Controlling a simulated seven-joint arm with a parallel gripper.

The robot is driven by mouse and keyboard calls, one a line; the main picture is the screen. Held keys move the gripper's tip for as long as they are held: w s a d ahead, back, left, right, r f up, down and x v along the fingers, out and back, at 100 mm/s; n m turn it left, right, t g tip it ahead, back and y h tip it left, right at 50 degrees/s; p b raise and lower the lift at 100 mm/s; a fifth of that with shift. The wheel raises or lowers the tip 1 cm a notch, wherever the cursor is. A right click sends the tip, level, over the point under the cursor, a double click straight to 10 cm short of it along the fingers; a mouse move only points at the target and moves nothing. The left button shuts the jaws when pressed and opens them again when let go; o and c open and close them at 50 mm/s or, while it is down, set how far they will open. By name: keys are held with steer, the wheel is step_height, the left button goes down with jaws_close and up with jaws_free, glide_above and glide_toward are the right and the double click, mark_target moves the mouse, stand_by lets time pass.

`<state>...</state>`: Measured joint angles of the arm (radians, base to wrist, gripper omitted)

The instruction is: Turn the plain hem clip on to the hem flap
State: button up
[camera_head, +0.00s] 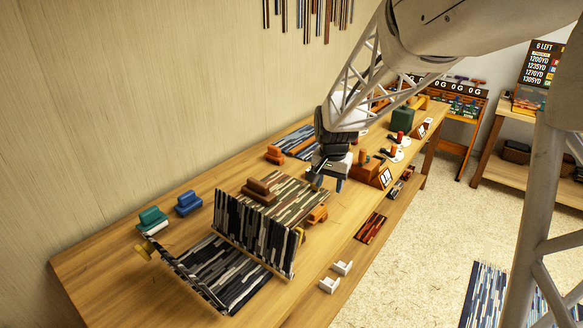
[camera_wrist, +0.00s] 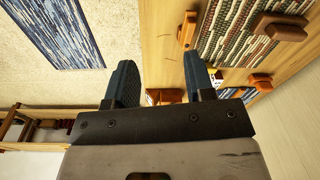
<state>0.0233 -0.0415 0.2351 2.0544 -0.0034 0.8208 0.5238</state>
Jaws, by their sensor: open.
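My gripper (camera_head: 325,183) hangs over the middle of the long table, its blue fingers apart and nothing between them; it also shows in the wrist view (camera_wrist: 160,62). A small orange wooden piece (camera_head: 318,214) lies by the right edge of the striped weaving, a little nearer than my gripper; an orange piece beside a weaving shows in the wrist view (camera_wrist: 187,30). It may be the plain hem clip, but I cannot tell surely. A striped flap (camera_head: 255,238) stands upright at the weaving's near end, with a gold-coloured piece (camera_head: 300,236) at its right edge.
A brown block (camera_head: 259,190) rests on the weaving. Another striped panel (camera_head: 235,275) lies in front of the flap. Teal (camera_head: 152,217) and blue (camera_head: 188,203) blocks stand at left. White brackets (camera_head: 329,285) sit by the front edge. Orange blocks (camera_head: 367,161) stand beyond my gripper.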

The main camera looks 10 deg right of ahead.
mark_target(319, 208)
steer(key=w+f+m, duration=0.1)
steer(key=w+f, duration=0.3)
steer(key=w+f+m, duration=0.1)
steer(key=w+f, duration=0.8)
steer(key=shift+d+m+g, duration=0.4)
steer(key=shift+f, duration=0.1)
steer(key=shift+f, duration=3.8)
jaws_close()
